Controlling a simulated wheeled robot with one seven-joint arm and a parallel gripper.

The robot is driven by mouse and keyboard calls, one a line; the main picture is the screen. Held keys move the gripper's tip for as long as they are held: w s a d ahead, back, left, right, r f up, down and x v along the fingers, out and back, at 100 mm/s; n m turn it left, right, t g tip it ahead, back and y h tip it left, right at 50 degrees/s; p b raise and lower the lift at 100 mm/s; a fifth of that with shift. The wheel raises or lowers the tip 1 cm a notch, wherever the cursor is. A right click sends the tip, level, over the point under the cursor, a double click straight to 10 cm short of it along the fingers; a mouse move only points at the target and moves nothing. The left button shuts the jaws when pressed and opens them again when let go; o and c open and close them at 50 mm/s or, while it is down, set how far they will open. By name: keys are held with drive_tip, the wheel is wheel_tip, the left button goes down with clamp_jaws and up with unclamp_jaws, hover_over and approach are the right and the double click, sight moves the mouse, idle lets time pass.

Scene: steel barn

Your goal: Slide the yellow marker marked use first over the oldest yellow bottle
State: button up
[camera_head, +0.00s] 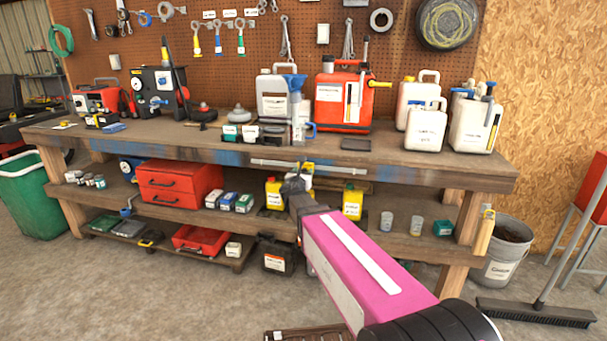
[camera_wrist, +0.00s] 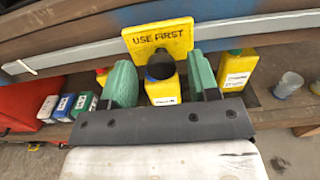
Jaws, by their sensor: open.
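The yellow marker (camera_wrist: 150,40), lettered USE FIRST, stands upright at the middle yellow bottle (camera_wrist: 165,92) in the wrist view. A dark round piece (camera_wrist: 160,65) sits at its lower edge over the bottle's top; I cannot tell whether it is a cap or the marker's collar. My gripper (camera_wrist: 159,84) is open, its green fingers apart on either side of the bottle's top. It also shows in the head view (camera_head: 296,184), at the lower shelf. Another yellow bottle (camera_wrist: 238,70) stands to the right, and one (camera_head: 275,193) to the left. Which is oldest is not readable.
The bench top's front edge (camera_head: 400,174), with a grey rail (camera_head: 300,166), runs just above the shelf. Small boxes (camera_head: 228,201) and a red toolbox (camera_head: 180,186) stand left on the shelf. Small cups (camera_head: 387,221) stand right. A dark jug (camera_head: 277,257) is below.

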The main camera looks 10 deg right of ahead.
drive_tip(key=v, duration=0.9)
drive_tip(key=shift+s, duration=0.3)
drive_tip(key=s+d+f+m+g+h, duration=0.1)
drive_tip(key=s+d+f+m+g, duration=0.4)
drive_tip(key=m, duration=0.4)
drive_tip(key=s+d+f+m+g+h, duration=0.1)
drive_tip(key=s+d+f+m+g, duration=0.25)
drive_tip(key=d+f+m, duration=0.4)
drive_tip(key=s+a+f+m+g+y, duration=0.2)
drive_tip(key=s+f+m+g+y, duration=0.6)
drive_tip(key=s+m, duration=0.3)
drive_tip(key=f+m, duration=0.1)
drive_tip(key=m, duration=0.3)
drive_tip(key=shift+a+f, duration=0.15)
drive_tip(key=shift+f, duration=0.2)
